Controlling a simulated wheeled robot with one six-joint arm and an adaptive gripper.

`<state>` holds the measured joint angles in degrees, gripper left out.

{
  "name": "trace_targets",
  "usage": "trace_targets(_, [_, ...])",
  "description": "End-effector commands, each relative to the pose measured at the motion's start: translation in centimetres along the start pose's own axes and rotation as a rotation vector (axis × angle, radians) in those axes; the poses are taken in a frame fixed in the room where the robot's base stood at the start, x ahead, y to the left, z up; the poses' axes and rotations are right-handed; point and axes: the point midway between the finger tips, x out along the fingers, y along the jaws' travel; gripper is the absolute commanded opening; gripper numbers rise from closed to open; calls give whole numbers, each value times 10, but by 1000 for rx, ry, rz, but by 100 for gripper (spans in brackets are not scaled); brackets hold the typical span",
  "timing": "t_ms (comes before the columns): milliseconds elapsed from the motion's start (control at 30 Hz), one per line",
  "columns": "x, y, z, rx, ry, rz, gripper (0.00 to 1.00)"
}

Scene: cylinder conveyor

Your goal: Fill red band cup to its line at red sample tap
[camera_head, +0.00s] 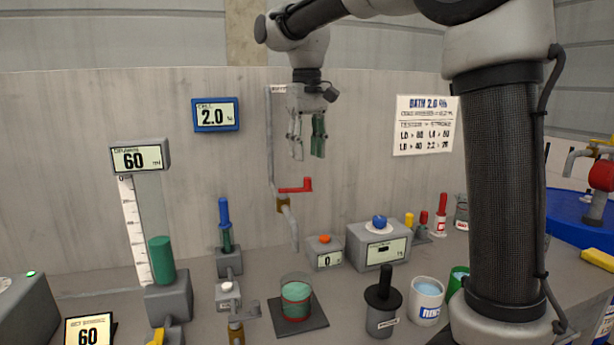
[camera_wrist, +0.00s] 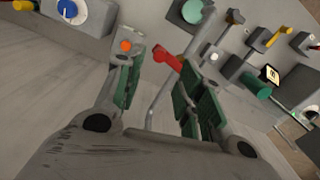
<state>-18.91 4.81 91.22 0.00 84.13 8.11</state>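A clear cup (camera_head: 296,308) with green contents and thin red markings stands upright on a dark square mat (camera_head: 318,320). It also shows from above in the wrist view (camera_wrist: 192,11). I cannot read the level against its line. The sample tap has a red lever (camera_head: 296,186) and a grey spout (camera_head: 290,225) behind and above the cup; no stream is visible. My gripper (camera_head: 307,152) hangs above the lever, open and empty, with green finger pads. In the wrist view the red lever (camera_wrist: 167,58) appears between the fingers of my gripper (camera_wrist: 160,75), apart from them.
An orange-button box (camera_head: 325,252) and a blue-knob box (camera_head: 378,243) stand right of the tap. A black-handled pot (camera_head: 382,310) and a white cup (camera_head: 427,302) are at front right. A blue-handled valve (camera_head: 226,230) and a green column (camera_head: 161,260) stand left.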

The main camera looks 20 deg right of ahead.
Motion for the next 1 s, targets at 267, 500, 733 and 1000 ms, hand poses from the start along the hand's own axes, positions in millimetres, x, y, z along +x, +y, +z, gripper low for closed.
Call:
trace_targets(267, [47, 0, 1, 0, -1, 0, 38])
trace_targets(500, [68, 0, 0, 0, 2, 0, 38])
trace_targets(733, [68, 0, 0, 0, 3, 0, 38])
trace_targets(1000, [68, 0, 0, 0, 3, 0, 0])
